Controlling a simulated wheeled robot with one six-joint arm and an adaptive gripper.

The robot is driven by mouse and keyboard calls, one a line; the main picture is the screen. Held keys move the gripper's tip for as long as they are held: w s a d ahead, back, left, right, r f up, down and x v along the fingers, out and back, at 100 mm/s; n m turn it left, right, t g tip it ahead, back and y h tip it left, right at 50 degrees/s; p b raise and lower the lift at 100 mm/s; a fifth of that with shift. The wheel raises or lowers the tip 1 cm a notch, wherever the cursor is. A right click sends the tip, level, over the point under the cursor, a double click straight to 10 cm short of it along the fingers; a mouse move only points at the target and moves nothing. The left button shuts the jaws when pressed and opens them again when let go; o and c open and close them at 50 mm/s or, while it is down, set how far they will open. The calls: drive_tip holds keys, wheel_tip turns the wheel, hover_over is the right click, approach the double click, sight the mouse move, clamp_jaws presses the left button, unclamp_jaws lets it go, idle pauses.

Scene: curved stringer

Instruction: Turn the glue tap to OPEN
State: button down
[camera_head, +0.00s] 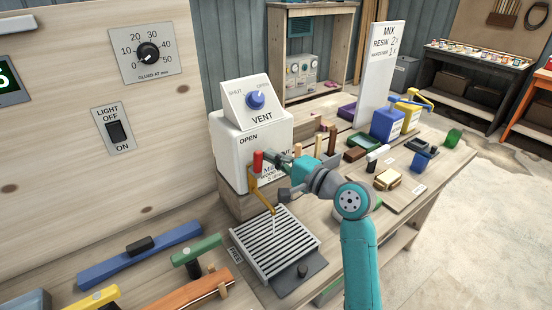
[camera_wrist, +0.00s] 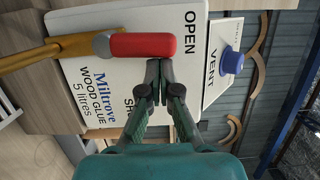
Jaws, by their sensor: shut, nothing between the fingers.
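The white glue container (camera_head: 228,158) stands on a wooden block at the bench's left. Its red tap handle (camera_head: 258,161) stands upright below the word OPEN, above an orange-brown spout (camera_head: 256,194). A thin pale strand hangs below the spout's end. In the wrist view the red handle (camera_wrist: 143,45) points along the container toward OPEN, and SHUT is partly hidden by my fingers. My gripper (camera_wrist: 159,72) is shut and empty, its tips right beside the handle; I cannot tell whether they touch. In the head view my gripper (camera_head: 271,161) is just right of the handle.
A slatted drip tray (camera_head: 275,243) lies below the spout. A vent box with a blue knob (camera_head: 256,100) tops the container. Wooden pegs, a blue jug (camera_head: 387,124) and small items crowd the bench to the right. Clamps (camera_head: 140,255) lie at the front left.

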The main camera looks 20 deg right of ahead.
drive_tip(key=shift+a+r+n, duration=0.1)
drive_tip(key=shift+a+n, duration=0.1)
drive_tip(key=shift+n, duration=0.2)
idle(0.3)
drive_tip(key=shift+d, duration=0.1)
